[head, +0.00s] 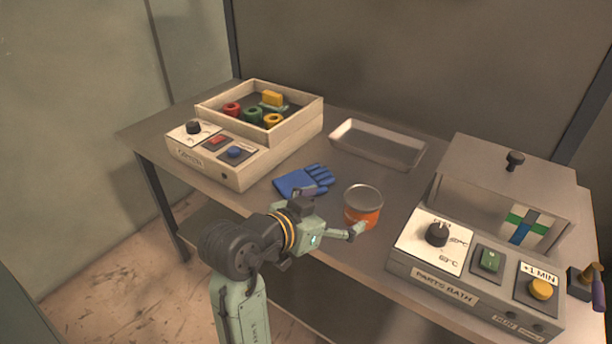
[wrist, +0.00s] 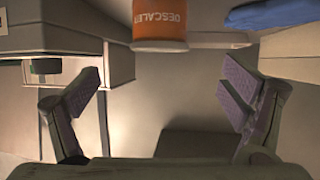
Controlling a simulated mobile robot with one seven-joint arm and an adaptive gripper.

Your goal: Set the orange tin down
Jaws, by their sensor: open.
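The orange tin (head: 361,214), with a pale metal top, appears upright on the grey bench (head: 325,238) near its front edge.
A blue glove (head: 303,182) lies left of the tin. An empty shallow tray (head: 378,160) is behind it. The parts bath (head: 447,287) stands close on the right. A cream box (head: 226,171) with coloured rings inside is at the back left.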

